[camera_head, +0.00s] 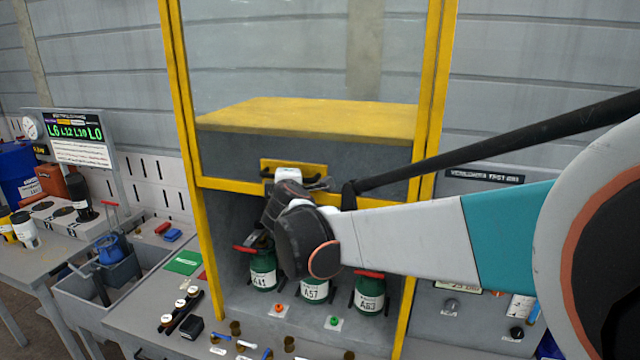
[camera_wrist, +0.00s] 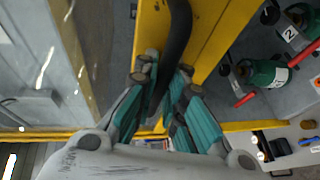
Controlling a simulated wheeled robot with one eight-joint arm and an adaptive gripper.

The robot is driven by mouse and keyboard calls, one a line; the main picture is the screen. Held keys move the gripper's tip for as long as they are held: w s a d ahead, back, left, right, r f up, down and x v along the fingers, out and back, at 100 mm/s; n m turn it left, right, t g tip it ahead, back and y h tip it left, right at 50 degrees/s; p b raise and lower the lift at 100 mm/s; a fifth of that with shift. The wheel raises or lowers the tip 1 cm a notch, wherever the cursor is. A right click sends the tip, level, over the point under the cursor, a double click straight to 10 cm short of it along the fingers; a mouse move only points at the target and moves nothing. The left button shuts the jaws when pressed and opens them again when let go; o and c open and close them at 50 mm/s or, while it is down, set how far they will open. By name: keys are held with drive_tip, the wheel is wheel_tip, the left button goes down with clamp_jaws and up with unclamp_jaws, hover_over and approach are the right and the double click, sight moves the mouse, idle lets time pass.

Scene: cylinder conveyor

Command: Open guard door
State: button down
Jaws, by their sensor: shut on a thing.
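The guard door is a clear panel in a yellow frame, set between tall yellow posts. Its yellow bottom bar (camera_head: 232,184) is raised above the bench, leaving an opening below. A black handle sits on a yellow plate (camera_head: 268,165) at the door's lower middle; my gripper (camera_head: 300,184) covers part of it. In the wrist view the black handle (camera_wrist: 179,30) runs between the teal fingers of my gripper (camera_wrist: 162,75), which is shut on it. The yellow door frame (camera_wrist: 150,30) lies right behind the handle. My wrist hides part of the bottom bar.
Green cylinders with white labels, A41 (camera_head: 263,270), A57 (camera_head: 315,289) and A63 (camera_head: 369,294), stand in the opening below the door. Small parts lie on the bench (camera_head: 235,312) in front. A display board (camera_head: 80,140) and a grey bin (camera_head: 85,290) are at the left.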

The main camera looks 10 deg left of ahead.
idle(0.3)
drive_tip(key=c, duration=1.7)
unclamp_jaws()
drive_tip(key=shift+o, duration=0.2)
wheel_tip(320, 180, down, 31)
drive_tip(key=b, duration=1.5)
drive_tip(key=shift+s, duration=0.1)
drive_tip(key=v, duration=1.6)
